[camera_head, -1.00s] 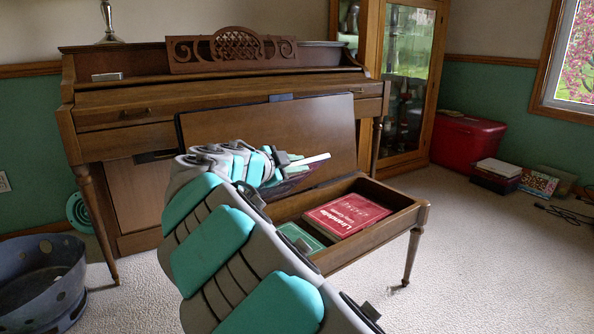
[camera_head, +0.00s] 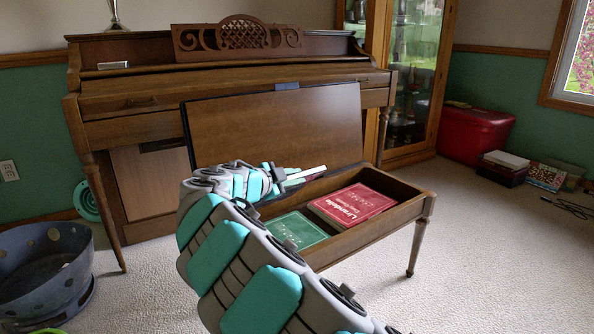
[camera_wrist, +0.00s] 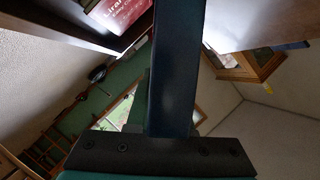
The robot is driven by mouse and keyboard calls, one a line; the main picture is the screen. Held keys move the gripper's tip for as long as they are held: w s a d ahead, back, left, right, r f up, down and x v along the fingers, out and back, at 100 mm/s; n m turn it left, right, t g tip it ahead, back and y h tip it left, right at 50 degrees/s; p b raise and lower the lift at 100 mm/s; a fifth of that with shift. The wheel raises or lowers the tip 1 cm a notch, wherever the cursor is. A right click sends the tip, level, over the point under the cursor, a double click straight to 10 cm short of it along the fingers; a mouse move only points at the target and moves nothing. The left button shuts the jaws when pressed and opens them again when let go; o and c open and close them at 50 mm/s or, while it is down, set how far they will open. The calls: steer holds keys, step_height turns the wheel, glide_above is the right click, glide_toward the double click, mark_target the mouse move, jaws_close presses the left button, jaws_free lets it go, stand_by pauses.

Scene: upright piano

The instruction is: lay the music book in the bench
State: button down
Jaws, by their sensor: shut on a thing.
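The bench (camera_head: 418,207) stands open in front of the piano, its lid (camera_head: 285,125) raised and leaning back. My gripper (camera_head: 280,176) is over the left part of the open bench, near the lid. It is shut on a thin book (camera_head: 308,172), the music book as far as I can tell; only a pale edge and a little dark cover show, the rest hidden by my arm.
Inside the bench lie a red book (camera_head: 354,204) at the right and a green book (camera_head: 297,231) to its left. The piano (camera_head: 140,100) stands behind. A round perforated tub (camera_head: 45,270) is on the floor at left.

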steer(key=shift+w+a+f, duration=0.1)
steer(key=shift+a+f, duration=0.05)
steer(key=shift+f, duration=0.55)
steer(key=shift+w+a+f, duration=0.1)
steer(key=shift+w+f, duration=0.05)
steer(key=shift+f, duration=0.55)
steer(key=shift+w+a+f, duration=0.1)
steer(key=shift+a+f, duration=0.05)
steer(key=shift+f, duration=0.55)
steer(key=c, duration=0.7)
jaws_free()
steer(key=shift+v, duration=3.85)
